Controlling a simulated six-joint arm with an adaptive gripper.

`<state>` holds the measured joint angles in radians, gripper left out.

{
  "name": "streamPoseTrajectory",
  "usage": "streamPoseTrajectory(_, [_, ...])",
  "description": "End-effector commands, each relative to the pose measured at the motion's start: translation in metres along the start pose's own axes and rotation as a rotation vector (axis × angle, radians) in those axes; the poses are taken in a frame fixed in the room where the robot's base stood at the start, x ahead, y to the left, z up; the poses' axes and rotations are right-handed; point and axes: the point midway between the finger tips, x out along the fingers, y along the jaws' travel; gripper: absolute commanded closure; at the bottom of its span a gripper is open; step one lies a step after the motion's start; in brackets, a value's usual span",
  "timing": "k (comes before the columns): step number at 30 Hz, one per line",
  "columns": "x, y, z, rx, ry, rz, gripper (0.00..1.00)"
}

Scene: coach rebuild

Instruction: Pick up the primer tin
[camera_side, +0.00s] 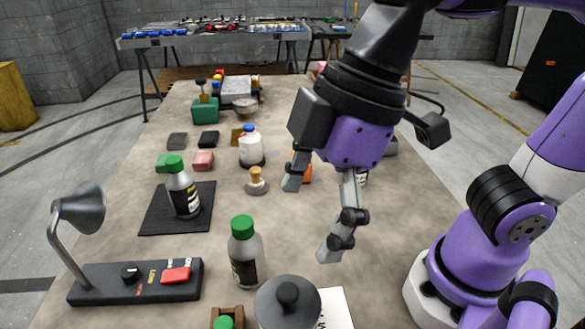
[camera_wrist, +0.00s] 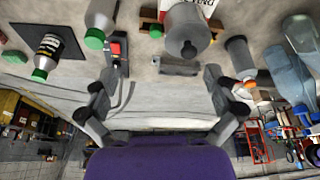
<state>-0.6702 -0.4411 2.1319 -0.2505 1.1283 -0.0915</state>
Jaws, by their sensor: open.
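No readable label marks the primer tin, so I cannot tell for certain which thing it is. A round grey tin-like pot with a dark knob on its lid (camera_side: 287,303) stands at the near edge in the side view. It also shows upper right of centre in the wrist view (camera_wrist: 186,28). A white and dark container (camera_side: 362,177) is partly hidden behind my gripper. My gripper (camera_side: 312,217) is open and empty above the right half of the table, with its fingers spread apart. Both fingers also show in the wrist view (camera_wrist: 160,78).
Green-capped bottles stand on the left (camera_side: 183,190) and in front (camera_side: 245,255). A wooden-handled stamp (camera_side: 256,182) and a white bottle (camera_side: 251,148) stand left of my gripper. An orange item (camera_side: 302,168) is close behind the fingers. A lamp (camera_side: 80,212) stands at left.

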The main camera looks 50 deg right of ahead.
Motion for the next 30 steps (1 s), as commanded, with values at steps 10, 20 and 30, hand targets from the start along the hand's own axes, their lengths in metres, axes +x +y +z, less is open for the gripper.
streamPoseTrajectory(10, [0.033, -0.032, -0.008, -0.170, -0.035, -0.057, 0.00])
streamPoseTrajectory(20, [0.071, -0.036, -0.008, -0.167, -0.034, -0.055, 0.00])
streamPoseTrajectory(30, [0.103, -0.038, -0.008, -0.165, -0.027, -0.053, 0.00])
